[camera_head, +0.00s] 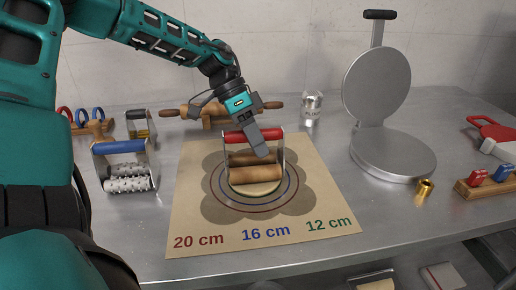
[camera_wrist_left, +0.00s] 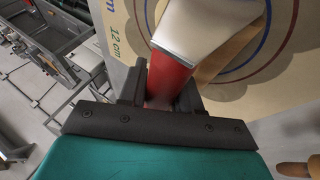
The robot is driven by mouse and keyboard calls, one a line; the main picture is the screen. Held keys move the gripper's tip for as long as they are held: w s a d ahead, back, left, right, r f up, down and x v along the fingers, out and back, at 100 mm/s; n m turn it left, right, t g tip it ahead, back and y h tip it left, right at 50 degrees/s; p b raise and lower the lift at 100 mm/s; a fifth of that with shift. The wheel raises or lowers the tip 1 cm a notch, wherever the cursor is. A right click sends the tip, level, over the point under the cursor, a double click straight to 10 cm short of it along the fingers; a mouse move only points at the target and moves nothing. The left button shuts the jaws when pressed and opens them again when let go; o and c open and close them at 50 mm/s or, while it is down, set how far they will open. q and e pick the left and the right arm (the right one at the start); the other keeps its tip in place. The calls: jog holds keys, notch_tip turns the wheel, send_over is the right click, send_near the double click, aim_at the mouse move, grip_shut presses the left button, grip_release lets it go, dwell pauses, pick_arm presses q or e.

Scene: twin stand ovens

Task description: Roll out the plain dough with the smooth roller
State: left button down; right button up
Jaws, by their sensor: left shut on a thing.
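The smooth roller (camera_head: 256,175) has a wooden cylinder, a metal frame and a red handle (camera_wrist_left: 172,75). My left gripper (camera_head: 261,149) is shut on the red handle; in the left wrist view its fingers (camera_wrist_left: 160,90) lie on both sides of it. The cylinder is over the plain dough (camera_head: 258,189), a pale round piece whose front edge shows inside the rings of the mat (camera_head: 190,222). The roller hides the dough's back part, and I cannot tell whether they touch. My right gripper is not in view.
A blue-handled spiked roller (camera_head: 127,184) stands left of the mat. A wooden rolling pin (camera_head: 178,112) lies behind. A round hinged metal press (camera_head: 394,155) stands open at right, near a small brass piece (camera_head: 425,189) and a wooden rack (camera_head: 485,188). The table's front right is clear.

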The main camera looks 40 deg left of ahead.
pick_arm(q)
jog(key=shift+w+a, duration=0.35)
jog(key=shift+a, duration=0.15)
jog(key=shift+s+d+r+p, duration=0.1)
jog(key=shift+s+d+p, duration=0.35)
jog(key=shift+d, duration=0.2)
jog(key=shift+s+d+f+p, duration=0.2)
jog(key=shift+s+d+p, duration=0.15)
jog(key=shift+s+d, duration=0.75)
jog(key=shift+w+a+f+b, duration=0.15)
jog(key=shift+w+a+b, duration=0.25)
jog(key=shift+w, duration=0.1)
jog(key=shift+w+a+b, duration=0.55)
jog(key=shift+w+a, duration=0.6)
jog(key=shift+a, duration=0.2)
jog(key=shift+s+d+p, duration=0.5)
jog(key=shift+s+d, duration=0.3)
jog(key=shift+d, duration=0.15)
jog(key=shift+s+d+p, duration=0.45)
jog(key=shift+s+d, duration=0.3)
jog(key=shift+d, duration=0.2)
jog(key=shift+r, duration=0.25)
notch_tip(320, 180, up, 6)
jog(key=p, duration=0.5)
jog(key=shift+f, duration=0.1)
